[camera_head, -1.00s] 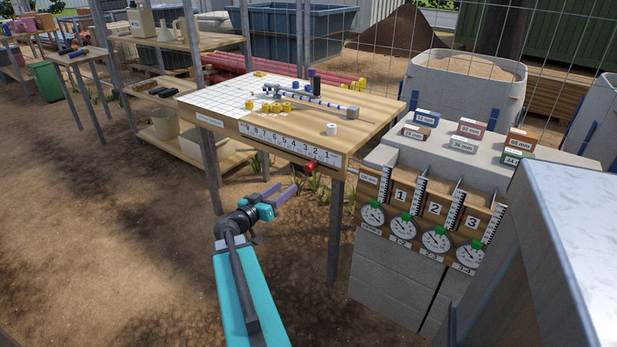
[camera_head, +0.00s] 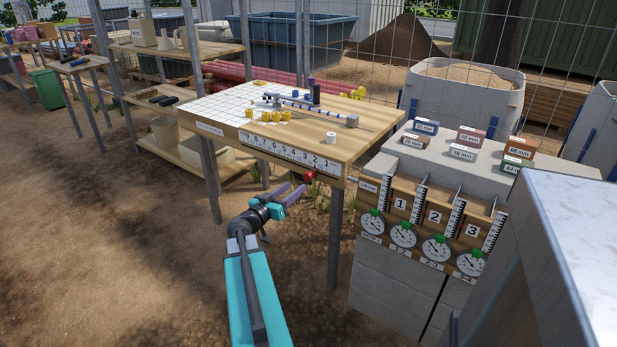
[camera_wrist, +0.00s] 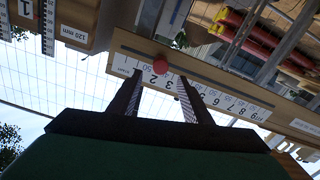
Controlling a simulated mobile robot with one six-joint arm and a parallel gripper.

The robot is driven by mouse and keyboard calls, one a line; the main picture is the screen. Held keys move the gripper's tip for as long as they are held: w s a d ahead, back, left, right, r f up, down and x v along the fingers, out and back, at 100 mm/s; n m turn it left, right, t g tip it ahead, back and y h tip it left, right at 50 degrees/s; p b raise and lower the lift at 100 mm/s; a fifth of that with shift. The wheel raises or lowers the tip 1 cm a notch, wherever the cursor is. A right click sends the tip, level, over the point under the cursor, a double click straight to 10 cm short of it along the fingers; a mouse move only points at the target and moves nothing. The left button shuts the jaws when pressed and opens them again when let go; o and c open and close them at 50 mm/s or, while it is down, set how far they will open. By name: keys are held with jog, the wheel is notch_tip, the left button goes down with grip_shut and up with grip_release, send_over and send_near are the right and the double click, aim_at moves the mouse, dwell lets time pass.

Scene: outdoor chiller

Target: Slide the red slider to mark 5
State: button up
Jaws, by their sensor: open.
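The red slider (camera_head: 310,175) is a small round knob on the front edge of the wooden table. It sits at the low-number end of the white number scale (camera_head: 285,154), near marks 1 and 2. My gripper (camera_head: 297,186) is open and empty, just short of the slider. In the wrist view the picture is upside down. There the slider (camera_wrist: 161,66) shows between and slightly beyond my two fingertips (camera_wrist: 160,77), apart from both as far as I can see. The scale (camera_wrist: 215,98) runs past the fingers, with higher numbers toward the right of that view.
A table leg (camera_head: 335,235) stands below the slider. Concrete blocks with gauges (camera_head: 437,247) stand to the right. Open dirt ground lies left of my arm.

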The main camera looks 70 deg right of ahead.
aim_at(307, 178)
jog(key=x, duration=0.9)
jog(key=shift+s+d+p, duration=0.1)
jog(key=shift+d+p, duration=0.25)
grip_shut()
dwell(1.2)
